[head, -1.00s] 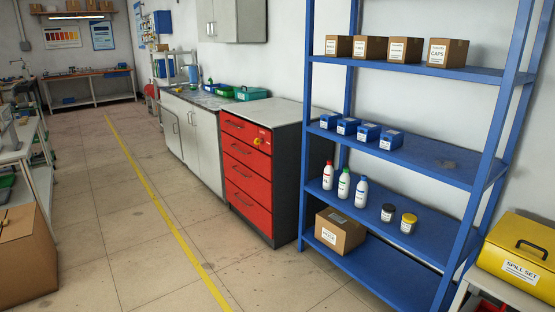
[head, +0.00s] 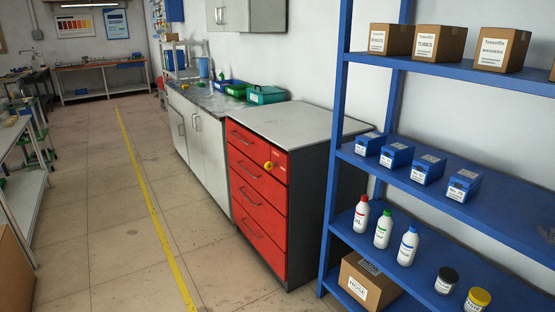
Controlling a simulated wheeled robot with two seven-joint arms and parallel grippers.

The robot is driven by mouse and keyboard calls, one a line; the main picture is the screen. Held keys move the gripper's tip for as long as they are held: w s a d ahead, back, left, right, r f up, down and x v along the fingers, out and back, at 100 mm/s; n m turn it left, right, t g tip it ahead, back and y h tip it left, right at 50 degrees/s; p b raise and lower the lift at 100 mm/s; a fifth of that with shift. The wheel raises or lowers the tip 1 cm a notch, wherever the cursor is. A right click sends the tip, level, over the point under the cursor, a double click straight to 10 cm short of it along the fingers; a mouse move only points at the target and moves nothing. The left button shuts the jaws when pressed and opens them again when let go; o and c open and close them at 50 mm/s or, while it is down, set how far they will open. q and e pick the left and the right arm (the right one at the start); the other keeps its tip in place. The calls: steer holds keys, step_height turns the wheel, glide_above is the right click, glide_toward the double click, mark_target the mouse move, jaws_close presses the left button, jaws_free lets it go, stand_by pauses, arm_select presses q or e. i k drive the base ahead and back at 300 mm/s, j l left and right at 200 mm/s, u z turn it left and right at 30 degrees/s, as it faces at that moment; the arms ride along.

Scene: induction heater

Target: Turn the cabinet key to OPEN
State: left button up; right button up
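A red drawer cabinet (head: 257,205) with a grey top stands in the middle of the head view. A small yellow key or knob (head: 268,166) sits at the right of its top drawer, beside a small label. The lettering there is too small to read, and I cannot tell which way the key is turned. The drawers look shut. Neither of my grippers shows in the view.
A blue shelf rack (head: 333,170) with boxes and bottles stands right of the red cabinet. A white counter cabinet (head: 205,152) adjoins it behind. The floor (head: 85,215) left of the cabinets is open, with a yellow line (head: 146,195). A cardboard box (head: 14,275) stands at the left edge.

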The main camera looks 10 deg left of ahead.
mark_target(269, 165)
steer(key=i+u, duration=0.1)
steer(key=u, duration=0.15)
steer(key=i+j+z, duration=0.2)
steer(key=i, duration=0.3)
steer(key=i+j+z, duration=0.15)
steer(key=i, duration=0.4)
steer(key=i+j+z, duration=0.2)
steer(key=i, duration=0.3)
steer(key=i+j+z, duration=0.15)
steer(key=i+j, duration=0.3)
